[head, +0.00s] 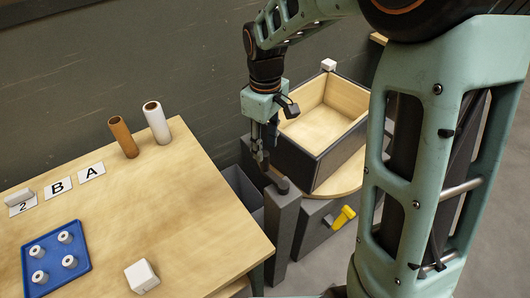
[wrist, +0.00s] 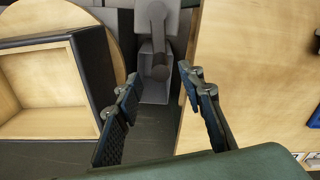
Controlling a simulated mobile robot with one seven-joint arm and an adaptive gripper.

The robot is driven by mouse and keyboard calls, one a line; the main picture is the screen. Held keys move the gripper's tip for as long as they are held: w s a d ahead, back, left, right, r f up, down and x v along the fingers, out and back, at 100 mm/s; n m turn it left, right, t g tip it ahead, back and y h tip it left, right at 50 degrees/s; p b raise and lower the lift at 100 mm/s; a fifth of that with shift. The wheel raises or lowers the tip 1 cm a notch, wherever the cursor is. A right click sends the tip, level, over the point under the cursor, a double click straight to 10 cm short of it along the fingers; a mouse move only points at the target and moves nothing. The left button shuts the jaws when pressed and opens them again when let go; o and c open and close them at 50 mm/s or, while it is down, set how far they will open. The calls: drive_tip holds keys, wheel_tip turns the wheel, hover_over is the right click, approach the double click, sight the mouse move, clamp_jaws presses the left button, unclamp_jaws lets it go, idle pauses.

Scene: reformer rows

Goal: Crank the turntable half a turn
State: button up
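The turntable (head: 340,190) is a round wooden disc carrying an open box (head: 303,162) with dark outer walls and a pale wood inside; disc (wrist: 112,22) and box (wrist: 92,75) also show at left in the wrist view. A grey crank arm (wrist: 157,35) with a rounded knob stands beside the turntable, above a grey post (head: 283,235). My gripper (head: 262,163) hangs pointing down beside the box, close to the crank. In the wrist view my gripper (wrist: 160,90) is open, its fingers either side of the knob's line with nothing between them. Contact with the crank cannot be told.
A yellow handle (head: 343,217) sticks out of the grey base below the disc. A wooden table (head: 180,215) at left holds a blue tray (head: 55,262), two tubes (head: 156,122), cards and a white cube (head: 141,276). A grey bin (head: 242,188) sits between table and turntable.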

sight(265, 154)
drive_tip(key=shift+f, duration=2.05)
drive_tip(key=shift+c, duration=0.7)
clamp_jaws()
